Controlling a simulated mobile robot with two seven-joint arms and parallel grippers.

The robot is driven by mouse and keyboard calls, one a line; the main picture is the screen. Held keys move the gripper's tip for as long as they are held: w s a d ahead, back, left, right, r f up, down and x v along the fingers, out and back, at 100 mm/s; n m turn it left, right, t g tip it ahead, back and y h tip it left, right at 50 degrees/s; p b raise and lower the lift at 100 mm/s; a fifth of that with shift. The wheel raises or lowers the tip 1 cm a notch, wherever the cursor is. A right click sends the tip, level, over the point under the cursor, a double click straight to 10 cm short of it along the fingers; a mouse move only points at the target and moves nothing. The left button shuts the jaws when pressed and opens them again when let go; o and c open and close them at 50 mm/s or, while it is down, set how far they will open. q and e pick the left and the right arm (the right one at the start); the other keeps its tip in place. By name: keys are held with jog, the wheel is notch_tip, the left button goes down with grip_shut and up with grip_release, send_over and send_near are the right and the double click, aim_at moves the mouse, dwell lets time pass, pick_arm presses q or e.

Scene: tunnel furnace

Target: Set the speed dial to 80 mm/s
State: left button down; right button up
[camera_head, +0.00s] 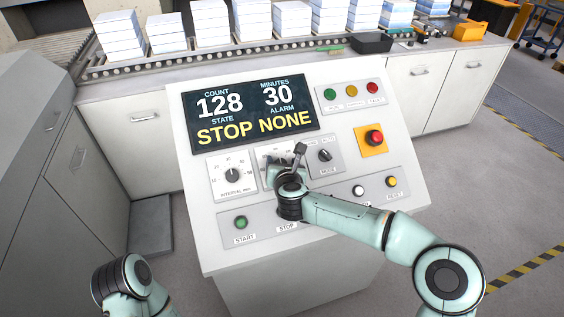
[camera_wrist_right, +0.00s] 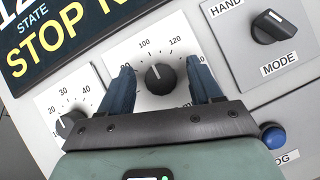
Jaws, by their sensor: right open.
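The speed dial (camera_wrist_right: 160,78) is a black knob on a white plate, with scale numbers 100 and 120 readable above it. Its white mark points up and slightly left, roughly toward 100. The 80 mark is partly covered by a finger. My right gripper (camera_wrist_right: 159,72) is open, with one dark finger on each side of the dial; I cannot tell whether they touch it. In the head view my right gripper (camera_head: 291,168) covers most of the dial. My left gripper is not in view; only part of the left arm shows at lower left.
The interval dial (camera_head: 232,175) sits left of the speed plate, the mode switch (camera_head: 325,155) right. The red emergency button (camera_head: 375,138) and green start button (camera_head: 241,222) are on the same sloped panel. The display (camera_head: 249,110) reads STOP and NONE.

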jog(key=c, duration=1)
jog(key=shift+c, duration=0.2)
jog(key=shift+n+y, duration=0.4)
jog(key=shift+n, duration=0.1)
jog(key=shift+d+n+y+b, duration=0.1)
jog(key=shift+n+y+b, duration=0.35)
jog(key=shift+n, duration=0.35)
jog(key=shift+n+y, duration=0.45)
jog(key=shift+n, duration=0.45)
jog(key=n+g+y, duration=0.1)
jog(key=n, duration=0.2)
jog(key=shift+y+p, duration=0.3)
jog(key=shift+n+g+y+p, duration=0.6)
jog(key=shift+n+y+p, duration=0.1)
jog(key=shift+n, duration=0.9)
